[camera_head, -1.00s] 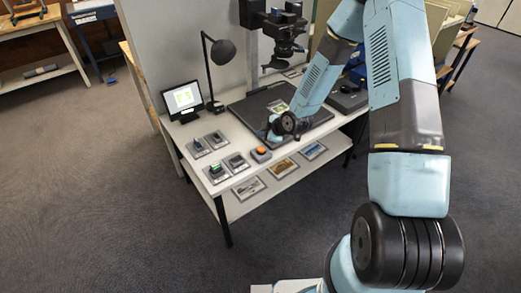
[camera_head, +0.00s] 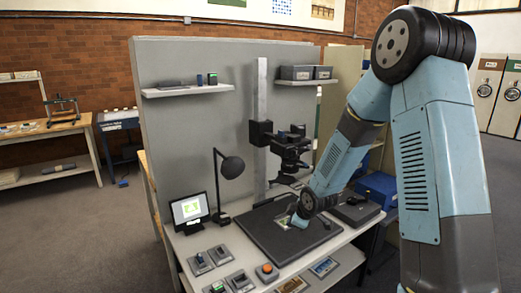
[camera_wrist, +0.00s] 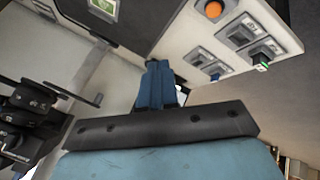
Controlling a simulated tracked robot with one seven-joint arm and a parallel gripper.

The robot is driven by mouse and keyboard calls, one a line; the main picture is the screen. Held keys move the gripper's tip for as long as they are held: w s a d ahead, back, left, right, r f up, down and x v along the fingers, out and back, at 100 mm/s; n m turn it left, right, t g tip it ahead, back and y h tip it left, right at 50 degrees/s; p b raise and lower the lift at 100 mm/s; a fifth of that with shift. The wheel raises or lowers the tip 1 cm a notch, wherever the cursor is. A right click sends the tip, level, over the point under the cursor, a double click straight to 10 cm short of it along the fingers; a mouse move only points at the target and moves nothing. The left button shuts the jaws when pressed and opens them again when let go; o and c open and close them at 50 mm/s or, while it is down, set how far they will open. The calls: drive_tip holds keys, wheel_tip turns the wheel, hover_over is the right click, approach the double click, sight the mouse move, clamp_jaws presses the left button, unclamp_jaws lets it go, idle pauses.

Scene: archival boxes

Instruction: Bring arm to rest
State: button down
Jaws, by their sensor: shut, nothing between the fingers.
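My arm comes down from the upper right in the head view, bent at a large black joint. Its end reaches over a dark flat board (camera_head: 262,236) on the white workbench (camera_head: 345,236). A small green-and-white piece (camera_head: 284,222) lies on the board beside my wrist and also shows at the top of the wrist view (camera_wrist: 103,8). My gripper (camera_wrist: 158,66) shows in the wrist view as blue fingers beyond a black bar. It is shut and empty. In the head view the fingertips are hard to make out.
A copy-stand camera (camera_head: 290,150) on a column, a desk lamp (camera_head: 231,168) and a small monitor (camera_head: 188,211) stand close to my arm. An orange button (camera_head: 267,268) and several small devices line the bench front. Shelves hang on the grey panel. Open floor lies left.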

drive_tip(key=s+d+r+m+h, duration=0.2)
drive_tip(key=s+d+r+m, duration=0.3)
drive_tip(key=r, duration=0.5)
drive_tip(key=s+d+r+m+h, duration=0.2)
drive_tip(key=s+d+r, duration=0.2)
drive_tip(key=s+r, duration=0.45)
drive_tip(key=s+d+r+m, duration=0.1)
drive_tip(key=s+r+m, duration=0.3)
drive_tip(key=s, duration=0.5)
drive_tip(key=s+d+r+m, duration=0.2)
drive_tip(key=s+r+m, duration=0.1)
drive_tip(key=s+r, duration=0.4)
drive_tip(key=s, duration=0.3)
drive_tip(key=shift+s+d+r+m+g+y, duration=0.15)
drive_tip(key=shift+s+m+g+y, duration=0.1)
drive_tip(key=shift+m+g+y, duration=0.15)
